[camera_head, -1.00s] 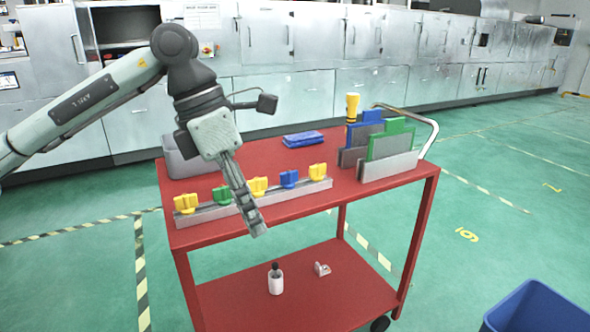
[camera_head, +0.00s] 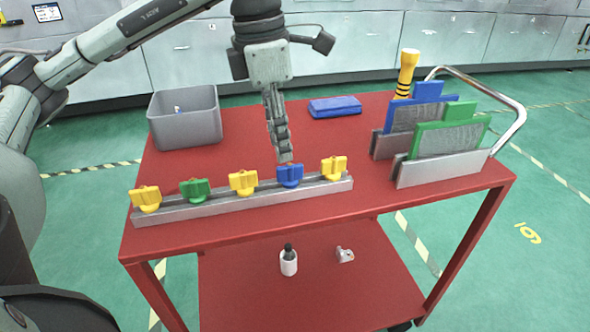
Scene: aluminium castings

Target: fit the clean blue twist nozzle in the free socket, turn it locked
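A blue twist nozzle (camera_head: 290,175) sits upright in the grey metal rail (camera_head: 215,208) on the cart's top, between two yellow nozzles (camera_head: 243,182) (camera_head: 334,167). A green nozzle (camera_head: 194,189) and another yellow one (camera_head: 146,198) sit further left in the rail. No empty socket can be made out in the rail. My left gripper (camera_head: 284,158) points down directly above and behind the blue nozzle, its fingertips close to its top. The fingers overlap from this side, so their opening and any contact are unclear. My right gripper is not in view.
A grey bin (camera_head: 186,118) with something small inside stands at the back left of the red cart (camera_head: 330,227). A folded blue cloth (camera_head: 335,106) lies behind. Framed screens (camera_head: 446,139) and a yellow-black tool (camera_head: 406,75) stand right. A small bottle (camera_head: 288,262) is below.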

